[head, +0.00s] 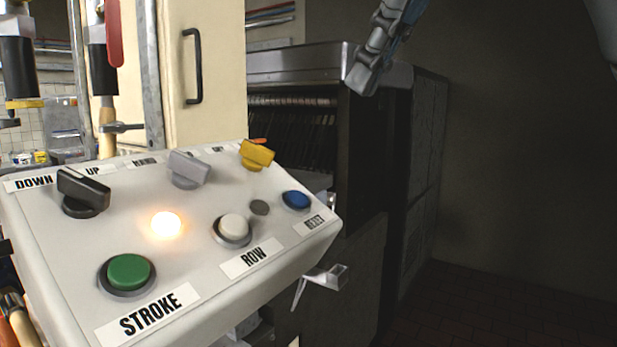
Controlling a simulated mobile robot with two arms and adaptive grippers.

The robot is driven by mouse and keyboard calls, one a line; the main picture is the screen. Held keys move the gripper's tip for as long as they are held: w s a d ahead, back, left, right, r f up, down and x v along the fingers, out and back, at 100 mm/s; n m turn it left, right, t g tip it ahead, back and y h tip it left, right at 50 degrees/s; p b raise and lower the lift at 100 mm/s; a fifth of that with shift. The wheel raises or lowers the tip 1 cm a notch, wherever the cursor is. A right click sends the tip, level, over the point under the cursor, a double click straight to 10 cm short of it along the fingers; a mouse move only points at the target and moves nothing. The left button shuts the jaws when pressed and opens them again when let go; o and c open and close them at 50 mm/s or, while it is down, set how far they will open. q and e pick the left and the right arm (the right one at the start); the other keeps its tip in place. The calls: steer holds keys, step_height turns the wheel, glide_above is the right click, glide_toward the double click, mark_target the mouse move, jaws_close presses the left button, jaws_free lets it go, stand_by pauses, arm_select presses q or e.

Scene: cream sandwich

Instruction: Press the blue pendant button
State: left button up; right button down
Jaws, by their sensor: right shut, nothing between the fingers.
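The blue button (297,200) is a round cap at the right end of the sloped white control panel (190,260), above a small label that seems to read RESET. It stands clear of any gripper. My right gripper (363,78) comes in from the top right. It is shut and empty, above and to the right of the panel in the picture, apart from the button. My left gripper is not in view.
The panel also carries a green button (129,271), a white button (234,229), a lit lamp (166,224), and black (84,188), grey (188,167) and yellow (257,154) knobs. A dark metal cabinet (345,250) stands behind. Open floor (480,305) lies at right.

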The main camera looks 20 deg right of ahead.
glide_toward(299, 198)
steer(key=x, duration=0.7)
